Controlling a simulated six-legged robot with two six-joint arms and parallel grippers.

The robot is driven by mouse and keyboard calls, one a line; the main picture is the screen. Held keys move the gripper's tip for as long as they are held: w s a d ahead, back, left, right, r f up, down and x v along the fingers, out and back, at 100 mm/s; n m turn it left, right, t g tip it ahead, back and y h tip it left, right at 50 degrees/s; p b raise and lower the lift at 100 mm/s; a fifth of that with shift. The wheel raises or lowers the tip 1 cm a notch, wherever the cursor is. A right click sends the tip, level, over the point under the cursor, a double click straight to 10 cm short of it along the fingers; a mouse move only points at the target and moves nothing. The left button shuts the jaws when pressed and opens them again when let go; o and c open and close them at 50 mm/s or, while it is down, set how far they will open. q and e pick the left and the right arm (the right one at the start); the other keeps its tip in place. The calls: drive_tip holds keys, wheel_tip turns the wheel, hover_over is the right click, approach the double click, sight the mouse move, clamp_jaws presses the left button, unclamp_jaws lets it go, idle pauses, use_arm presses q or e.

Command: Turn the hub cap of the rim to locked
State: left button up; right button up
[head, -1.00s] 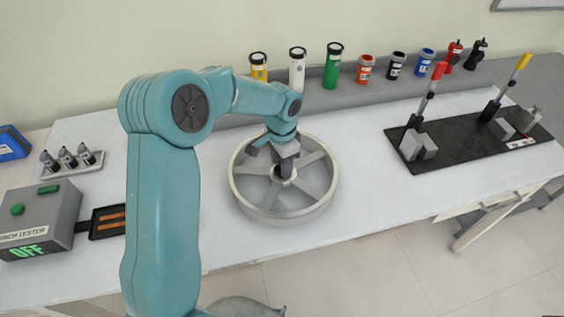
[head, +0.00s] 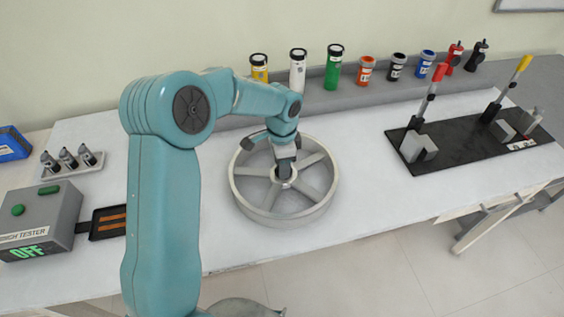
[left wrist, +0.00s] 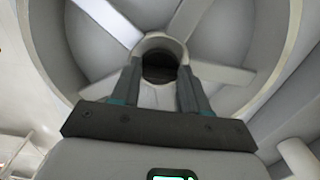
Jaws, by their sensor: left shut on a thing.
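The grey spoked rim (head: 245,200) lies flat on the white bench in the head view. Its hub (head: 291,182) is at the centre where the spokes meet. My left gripper (head: 285,172) points down onto the hub and is shut on the hub cap. In the left wrist view, the two dark fingers (left wrist: 160,88) sit on either side of the round hub cap (left wrist: 160,42), with the spokes of the rim (left wrist: 105,20) around it. The fingers hide part of the cap, and I see no lock mark. My right gripper is out of view.
A tester box (head: 40,220) reading OFF stands at the left, with a dark tray (head: 108,222) beside it. Several coloured containers stand on the back ledge (head: 385,98). A black clamp board (head: 455,147) lies at the right. The bench around the rim is clear.

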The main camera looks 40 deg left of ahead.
use_arm(q)
drive_tip(key=o, duration=1.1)
drive_tip(key=shift+c, duration=0.2)
drive_tip(key=shift+r, duration=0.15)
drive_tip(key=shift+r, duration=0.4)
wheel_tip(320, 180, up, 15)
drive_tip(key=shift+r, duration=0.2)
